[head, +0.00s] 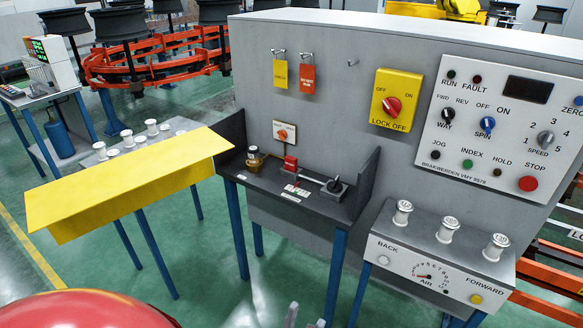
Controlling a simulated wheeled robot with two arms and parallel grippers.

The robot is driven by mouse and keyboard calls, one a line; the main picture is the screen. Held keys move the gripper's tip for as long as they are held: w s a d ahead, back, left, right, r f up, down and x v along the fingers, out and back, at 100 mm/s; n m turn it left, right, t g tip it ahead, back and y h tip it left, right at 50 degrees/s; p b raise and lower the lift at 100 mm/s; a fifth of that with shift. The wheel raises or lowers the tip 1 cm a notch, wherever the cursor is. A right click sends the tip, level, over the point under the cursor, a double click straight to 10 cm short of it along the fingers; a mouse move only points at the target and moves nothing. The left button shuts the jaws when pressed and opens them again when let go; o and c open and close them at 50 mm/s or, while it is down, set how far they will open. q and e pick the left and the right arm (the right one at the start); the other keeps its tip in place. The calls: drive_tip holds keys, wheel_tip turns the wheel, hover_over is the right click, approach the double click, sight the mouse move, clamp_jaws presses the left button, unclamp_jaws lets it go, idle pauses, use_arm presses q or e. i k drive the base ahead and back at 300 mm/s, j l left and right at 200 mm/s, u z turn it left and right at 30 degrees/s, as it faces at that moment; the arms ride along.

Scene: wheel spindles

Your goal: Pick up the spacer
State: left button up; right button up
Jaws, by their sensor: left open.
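No part is labelled as the spacer, and I cannot tell which one it is. Several white spool-shaped pieces (127,138) stand upright in rows on the grey left bench, behind a yellow panel. More silvery spool-shaped pieces (449,229) stand upright on the grey right console (470,262). My left gripper (305,319) barely shows at the bottom edge; its grey fingertips are apart with nothing visible between them. It is well below and apart from the benches and the pieces. My right gripper is not in view.
The yellow panel (120,185) covers the front of the left bench. The dark middle bench (310,207) has side walls and carries a brass fitting (254,160), a red block (290,164) and a black-knobbed lever (334,187). A grey control wall (340,110) rises behind. Green floor is open in front.

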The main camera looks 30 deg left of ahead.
sight(290, 162)
drive_tip(key=u, duration=0.4)
drive_tip(key=i+u, duration=0.15)
drive_tip(key=u, duration=0.2)
drive_tip(key=i+u, duration=0.1)
drive_tip(key=u, duration=0.7)
drive_tip(key=i+l+u, duration=0.7)
drive_tip(key=i+l, duration=0.45)
drive_tip(key=l, duration=0.1)
